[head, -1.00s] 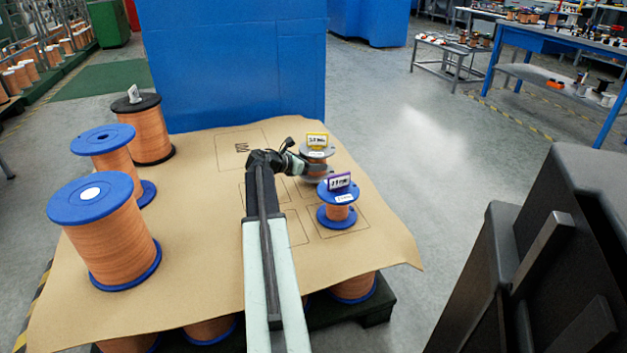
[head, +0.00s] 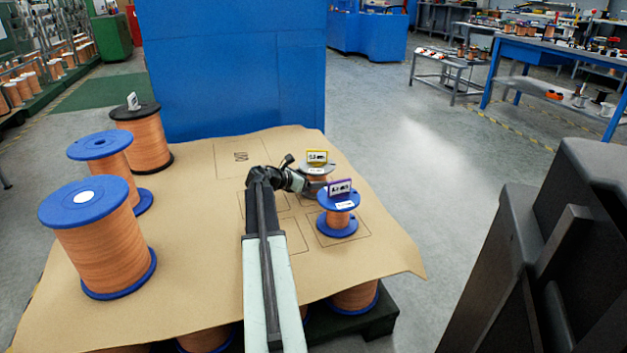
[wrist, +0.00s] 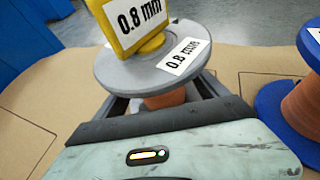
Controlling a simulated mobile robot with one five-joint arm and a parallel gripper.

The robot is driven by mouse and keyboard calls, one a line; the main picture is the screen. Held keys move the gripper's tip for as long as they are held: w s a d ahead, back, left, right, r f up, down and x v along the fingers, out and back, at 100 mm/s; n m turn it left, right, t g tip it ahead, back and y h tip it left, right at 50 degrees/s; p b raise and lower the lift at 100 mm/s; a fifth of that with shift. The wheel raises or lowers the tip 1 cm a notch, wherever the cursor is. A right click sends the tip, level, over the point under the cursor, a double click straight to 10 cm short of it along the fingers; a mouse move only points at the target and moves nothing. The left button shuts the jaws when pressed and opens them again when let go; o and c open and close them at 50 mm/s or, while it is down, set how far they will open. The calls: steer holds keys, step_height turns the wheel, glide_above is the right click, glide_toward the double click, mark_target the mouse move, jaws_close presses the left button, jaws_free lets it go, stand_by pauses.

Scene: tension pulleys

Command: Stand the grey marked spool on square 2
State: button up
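The grey spool (head: 319,167) has a copper winding, a yellow 0.8 mm tag on top and a matching label. It looks upright above or on the brown sheet; its base is mostly hidden. My gripper (head: 309,184) reaches it from the left in the head view. In the wrist view the fingers lie on both sides of the copper winding (wrist: 165,98), under the grey top flange (wrist: 150,70); the fingertips are hidden by it. Outlined squares are drawn on the sheet (head: 290,237); the number 2 is not readable, and the spool and arm cover part of them.
A small blue spool (head: 338,222) with a purple tag stands close in front of the grey one, inside an outline. Two large blue spools (head: 105,235) (head: 99,146) and a black-topped spool (head: 147,140) stand at left. A blue block (head: 235,70) stands behind the sheet.

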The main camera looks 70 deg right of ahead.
steer(key=shift+r, duration=0.25)
steer(key=p+v, duration=0.4)
steer(key=v, duration=0.8)
steer(key=shift+f+p, duration=0.2)
steer(key=shift+p, duration=0.2)
steer(key=shift+r, duration=0.1)
